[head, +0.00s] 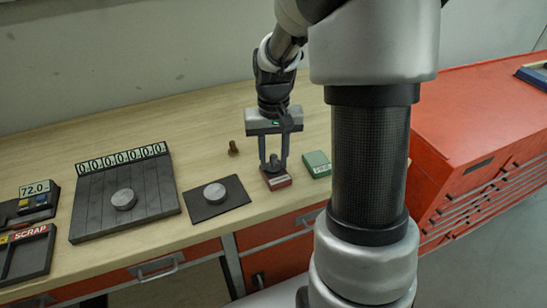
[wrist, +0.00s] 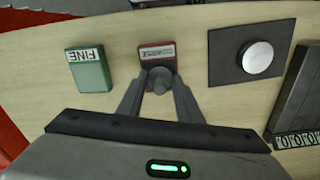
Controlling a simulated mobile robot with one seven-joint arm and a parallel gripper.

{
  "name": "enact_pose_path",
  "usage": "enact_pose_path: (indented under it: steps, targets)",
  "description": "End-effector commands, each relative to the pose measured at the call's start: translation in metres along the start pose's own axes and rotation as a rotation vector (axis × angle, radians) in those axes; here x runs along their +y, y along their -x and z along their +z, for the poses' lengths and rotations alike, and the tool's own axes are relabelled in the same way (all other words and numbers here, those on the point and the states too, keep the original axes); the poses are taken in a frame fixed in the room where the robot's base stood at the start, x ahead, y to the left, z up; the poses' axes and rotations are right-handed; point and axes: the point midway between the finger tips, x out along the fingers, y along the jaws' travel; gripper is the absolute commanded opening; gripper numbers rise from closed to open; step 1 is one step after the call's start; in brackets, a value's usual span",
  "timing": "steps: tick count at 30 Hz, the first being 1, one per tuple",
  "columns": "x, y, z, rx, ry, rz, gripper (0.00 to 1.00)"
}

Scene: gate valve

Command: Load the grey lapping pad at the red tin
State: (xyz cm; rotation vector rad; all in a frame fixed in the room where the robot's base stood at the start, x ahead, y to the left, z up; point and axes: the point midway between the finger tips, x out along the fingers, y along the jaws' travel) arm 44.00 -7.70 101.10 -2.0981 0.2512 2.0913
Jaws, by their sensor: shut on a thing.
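My gripper (head: 273,164) is shut on the grey lapping pad (wrist: 160,77), a small dark grey knobbed piece between the fingertips. The red tin (head: 277,182) is small and flat, with a pale label; it also shows in the wrist view (wrist: 157,50). The pad is at the tin's top in the head view and overlaps its near side in the wrist view. I cannot tell whether pad and tin touch. The fingers hide part of the pad.
A green tin (head: 317,164) marked FINE stands just right of the red tin. A brown knobbed piece (head: 233,148) stands behind left. A dark mat (head: 235,189) with a metal disc lies left, then a slatted board (head: 90,207) and a SCRAP tray (head: 35,262). The bench behind is clear.

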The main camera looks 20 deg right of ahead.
Motion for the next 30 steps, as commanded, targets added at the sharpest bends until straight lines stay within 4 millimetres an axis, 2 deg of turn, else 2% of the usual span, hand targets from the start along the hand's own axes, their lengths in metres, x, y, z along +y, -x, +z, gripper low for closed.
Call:
enact_pose_path:
  steps: [14,30]
  targets:
    - [0.000,0.000,0.001,-0.003,0.000,0.000,0.14]
    - [0.000,0.042,0.000,0.000,0.000,0.000,0.14]
